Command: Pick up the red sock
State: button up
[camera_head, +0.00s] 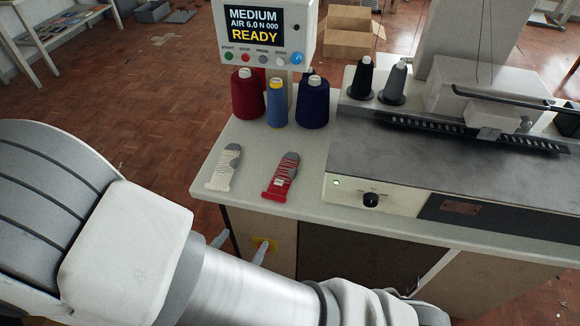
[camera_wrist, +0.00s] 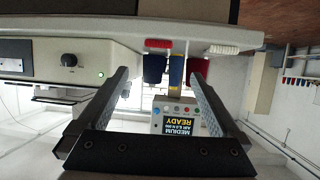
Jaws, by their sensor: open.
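The red sock (camera_head: 281,178), with grey and white patterning, lies flat near the left front of the pale tabletop (camera_head: 240,140). The cream striped sock (camera_head: 224,168) lies apart to its left. In the wrist view, which is upside down, the red sock (camera_wrist: 158,44) and the cream sock (camera_wrist: 210,48) show at the table edge. My gripper (camera_wrist: 160,74) is open and empty, its two fingers spread wide. It is short of the table's front edge, apart from both socks.
Dark red (camera_head: 248,95), blue (camera_head: 277,105) and navy (camera_head: 312,105) thread cones stand behind the socks. A control screen (camera_head: 254,27) reads READY. The buttonhole machine (camera_head: 400,160) fills the table to the right. The tabletop around the socks is clear.

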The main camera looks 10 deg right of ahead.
jog(key=b, duration=0.2)
send_near(273, 199)
jog(key=w+f, duration=0.1)
jog(key=w, duration=0.1)
jog(key=shift+d+b+x, duration=0.15)
jog(key=shift+b+x, duration=0.2)
jog(key=shift+x, duration=1.15)
jog(key=shift+d+b+x, duration=0.2)
jog(key=shift+b+x, duration=0.15)
jog(key=shift+x, duration=1.2)
jog(key=shift+s+r, duration=0.1)
jog(key=shift+r, duration=0.05)
jog(key=c, duration=1.1)
